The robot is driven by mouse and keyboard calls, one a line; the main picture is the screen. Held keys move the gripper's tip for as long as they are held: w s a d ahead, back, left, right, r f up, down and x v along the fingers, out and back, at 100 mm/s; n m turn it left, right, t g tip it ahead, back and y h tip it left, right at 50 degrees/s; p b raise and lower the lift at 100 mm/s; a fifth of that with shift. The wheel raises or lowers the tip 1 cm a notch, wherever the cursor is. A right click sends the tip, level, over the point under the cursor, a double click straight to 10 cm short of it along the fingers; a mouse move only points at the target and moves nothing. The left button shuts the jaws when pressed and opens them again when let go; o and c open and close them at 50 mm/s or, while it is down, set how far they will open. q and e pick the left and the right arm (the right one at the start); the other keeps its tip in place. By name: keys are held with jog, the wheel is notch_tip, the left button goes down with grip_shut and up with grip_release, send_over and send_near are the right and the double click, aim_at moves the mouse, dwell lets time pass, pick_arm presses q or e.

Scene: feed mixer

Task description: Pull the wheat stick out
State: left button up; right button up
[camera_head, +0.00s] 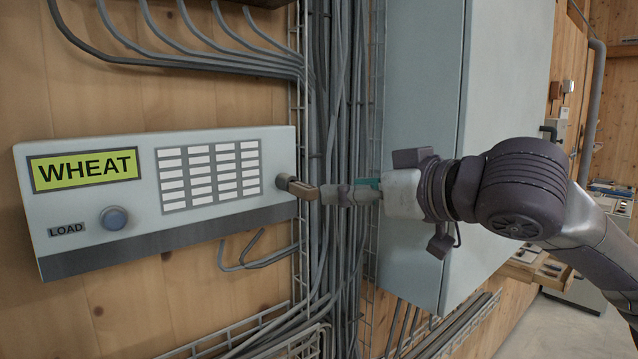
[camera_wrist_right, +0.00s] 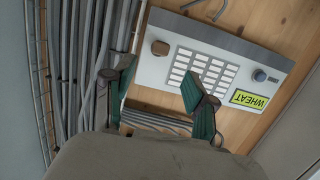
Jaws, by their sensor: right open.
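The wheat panel (camera_head: 140,235) is a pale box on the wooden wall with a green WHEAT label (camera_head: 84,169). The wheat stick (camera_head: 282,182) is a small brown knob at the panel's right end, partly covered by my gripper in the head view. It shows clear in the right wrist view (camera_wrist_right: 160,48), beyond the fingertips. My right gripper (camera_head: 308,192) points left at the stick. In the right wrist view its green-backed fingers (camera_wrist_right: 157,88) are spread apart with nothing between them. Whether a finger touches the stick cannot be told. My left gripper is not in view.
A round blue-grey LOAD button (camera_head: 114,217) sits low on the panel's left. Grey cables (camera_head: 335,110) run vertically just behind my right gripper. A large grey cabinet (camera_head: 425,70) stands at the right, close to my right arm.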

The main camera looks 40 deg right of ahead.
aim_at(313, 188)
jog(key=p+x, duration=0.3)
jog(key=x, duration=0.6)
jog(key=shift+w+p, duration=0.2)
jog(key=shift+p, duration=0.2)
jog(key=shift+w+f, duration=0.2)
jog(key=shift+w, duration=0.5)
grip_shut()
